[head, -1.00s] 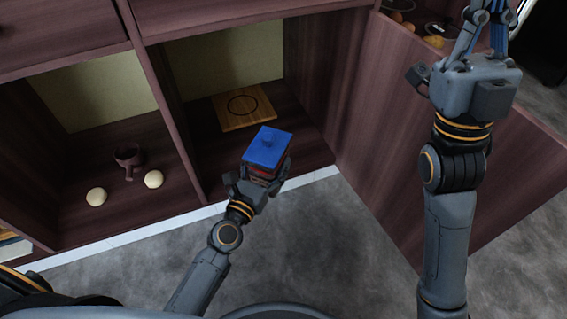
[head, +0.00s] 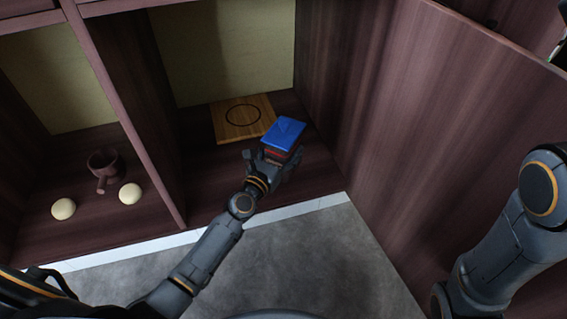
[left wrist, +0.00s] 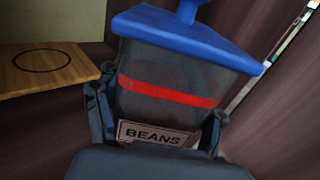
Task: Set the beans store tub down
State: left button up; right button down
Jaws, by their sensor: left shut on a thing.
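The beans store tub (head: 284,134) has a blue lid, a dark see-through body with a red band and a "BEANS" label, which reads clearly in the left wrist view (left wrist: 168,92). My left gripper (head: 272,168) is shut on the tub's lower body, one finger on each side. The tub is held inside the right cupboard compartment, in front and to the right of a wooden board (head: 228,127) marked with a black ring. The board also shows at the left in the left wrist view (left wrist: 45,75). My right gripper is out of view; only its arm shows at the right.
The left compartment holds a dark mug-like pot (head: 104,165) and two pale round things (head: 64,209), (head: 130,194). A divider (head: 135,130) separates the compartments. A tall dark panel (head: 390,130) stands close on the tub's right. The board's top is bare.

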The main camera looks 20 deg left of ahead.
pick_arm(q)
jog(key=w+f+b, duration=0.1)
jog(key=b, duration=0.1)
jog(key=w+a+f+b, duration=0.1)
jog(key=w+f+b, duration=0.3)
jog(key=shift+a+f, duration=0.25)
jog(key=shift+a, duration=0.15)
jog(key=f+b, duration=0.3)
jog(key=shift+w+a+f, duration=0.1)
jog(key=shift+w+f, duration=0.2)
jog(key=shift+f+b, duration=0.15)
jog(key=shift+b, duration=0.2)
jog(key=o, duration=1.7)
jog(key=shift+f, duration=0.1)
jog(key=shift+s, duration=0.15)
jog(key=s+p, duration=0.1)
jog(key=s, duration=0.3)
jog(key=s+a+p, duration=0.1)
jog(key=s, duration=0.2)
jog(key=s+a+p, duration=0.1)
jog(key=s, duration=0.3)
jog(key=shift+s+a, duration=0.15)
jog(key=shift+s, duration=0.15)
